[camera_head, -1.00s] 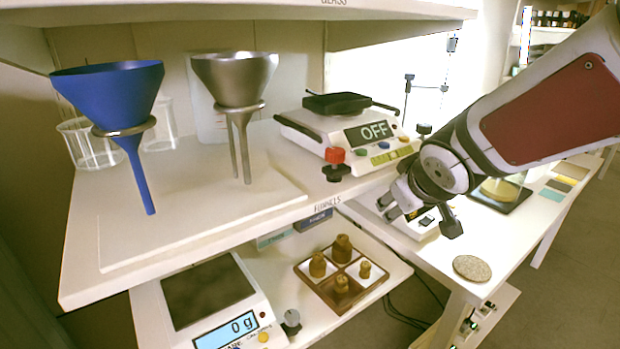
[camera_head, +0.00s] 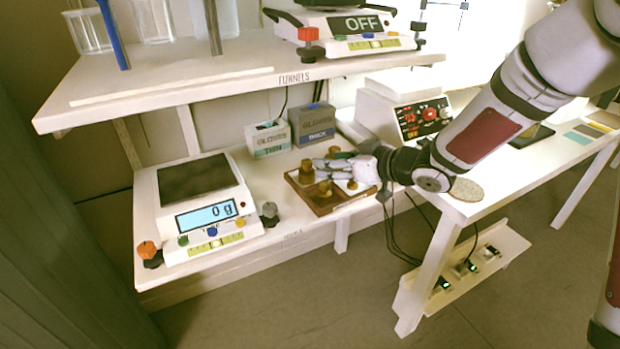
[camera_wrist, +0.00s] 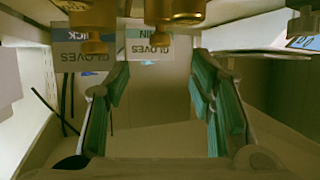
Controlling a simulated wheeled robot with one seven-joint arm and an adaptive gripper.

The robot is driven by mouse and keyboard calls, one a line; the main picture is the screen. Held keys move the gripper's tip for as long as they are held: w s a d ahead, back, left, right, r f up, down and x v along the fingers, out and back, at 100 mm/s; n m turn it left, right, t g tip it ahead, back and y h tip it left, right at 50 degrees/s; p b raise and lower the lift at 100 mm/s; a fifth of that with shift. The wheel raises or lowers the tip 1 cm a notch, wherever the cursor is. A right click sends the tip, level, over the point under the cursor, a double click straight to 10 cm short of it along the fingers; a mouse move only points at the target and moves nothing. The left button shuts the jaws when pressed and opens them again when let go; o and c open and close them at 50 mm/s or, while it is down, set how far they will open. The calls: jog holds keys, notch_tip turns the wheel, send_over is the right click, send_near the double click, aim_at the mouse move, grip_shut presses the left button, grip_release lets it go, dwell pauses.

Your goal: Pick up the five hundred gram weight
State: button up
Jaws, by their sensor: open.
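The brass weights stand in a wooden compartment tray (camera_head: 329,207) on the lower shelf. One brass weight (camera_head: 305,174) shows at the tray's left and another brass weight (camera_head: 324,189) at its front. No mass markings are readable, so I cannot tell which is the five hundred gram weight. My gripper (camera_head: 320,164) is open over the tray's back part, partly hiding the weights there. In the wrist view, the open green-padded fingers (camera_wrist: 158,70) have nothing clearly between them. Brass weights (camera_wrist: 93,16) appear at the top edge, upside down and partly cut off.
A scale (camera_head: 207,214) reading 0 g stands left of the tray. Two glove boxes (camera_head: 269,139) (camera_head: 314,124) stand behind it. The upper shelf (camera_head: 285,75) hangs above. A device with a red-lit panel (camera_head: 421,117) stands at the right, near my arm.

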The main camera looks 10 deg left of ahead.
aim_at(309, 162)
jog(key=b+x, duration=0.1)
jog(key=x, duration=0.3)
jog(key=shift+w+a+f, duration=0.1)
jog(key=b+x, duration=0.1)
jog(key=x, duration=0.1)
jog(key=b+x, duration=0.1)
jog(key=x, duration=0.1)
jog(key=shift+w+a+f+b, duration=0.1)
jog(key=shift+a+f+b, duration=0.2)
jog(key=shift+f, duration=0.1)
jog(key=shift+w+a, duration=0.1)
jog(key=shift+w, duration=0.1)
grip_shut()
